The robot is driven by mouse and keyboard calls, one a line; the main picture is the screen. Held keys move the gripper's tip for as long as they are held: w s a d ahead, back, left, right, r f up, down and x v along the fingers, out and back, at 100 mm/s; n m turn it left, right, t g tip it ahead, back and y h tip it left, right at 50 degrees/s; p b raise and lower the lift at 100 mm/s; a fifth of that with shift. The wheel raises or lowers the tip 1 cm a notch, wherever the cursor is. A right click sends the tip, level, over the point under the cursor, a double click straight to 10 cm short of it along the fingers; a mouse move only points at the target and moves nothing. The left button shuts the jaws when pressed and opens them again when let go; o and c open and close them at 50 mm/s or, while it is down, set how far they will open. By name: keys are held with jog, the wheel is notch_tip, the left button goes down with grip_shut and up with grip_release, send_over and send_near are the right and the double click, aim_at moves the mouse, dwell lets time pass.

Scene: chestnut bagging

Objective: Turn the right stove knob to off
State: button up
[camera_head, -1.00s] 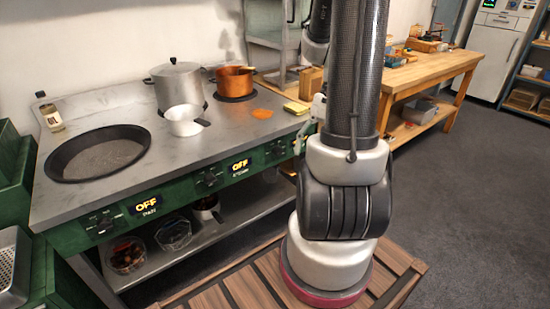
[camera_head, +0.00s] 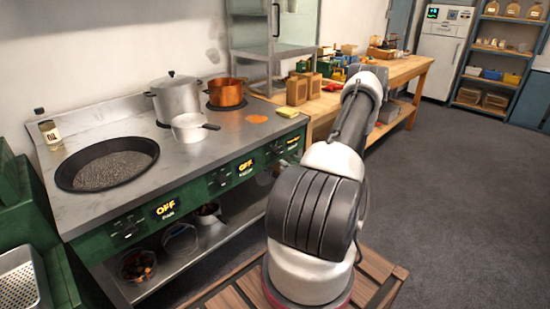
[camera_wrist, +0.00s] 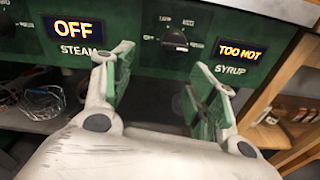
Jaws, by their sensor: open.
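The right stove knob (camera_wrist: 174,40) is a dark round knob on the green front panel, beside a lit display (camera_wrist: 240,50) reading "TOO HOT" above the word SYRUP. My gripper (camera_wrist: 163,62) is open in the wrist view, its two green-padded fingers spread below and to either side of the knob. No contact with the knob shows. In the head view the right end of the stove panel (camera_head: 292,143) is small and partly blocked by my arm, and I cannot make out my gripper there.
The STEAM display (camera_wrist: 72,30) reads OFF, and so does the PAN display (camera_head: 165,208). A steel pot (camera_head: 175,98), a copper pot (camera_head: 226,92), a white saucepan (camera_head: 190,127) and a black pan (camera_head: 107,164) stand on the stove. A wooden table (camera_head: 405,78) stands beyond.

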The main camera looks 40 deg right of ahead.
aim_at(280, 153)
jog(key=shift+m+t+h, duration=0.3)
jog(key=shift+m+h, duration=0.3)
jog(key=w, duration=0.2)
jog(key=w+d+r, duration=0.1)
jog(key=w, duration=0.5)
jog(key=shift+w+d+r, duration=0.15)
jog(key=shift+w, duration=0.1)
jog(key=shift+c, duration=0.5)
jog(key=c, duration=0.9)
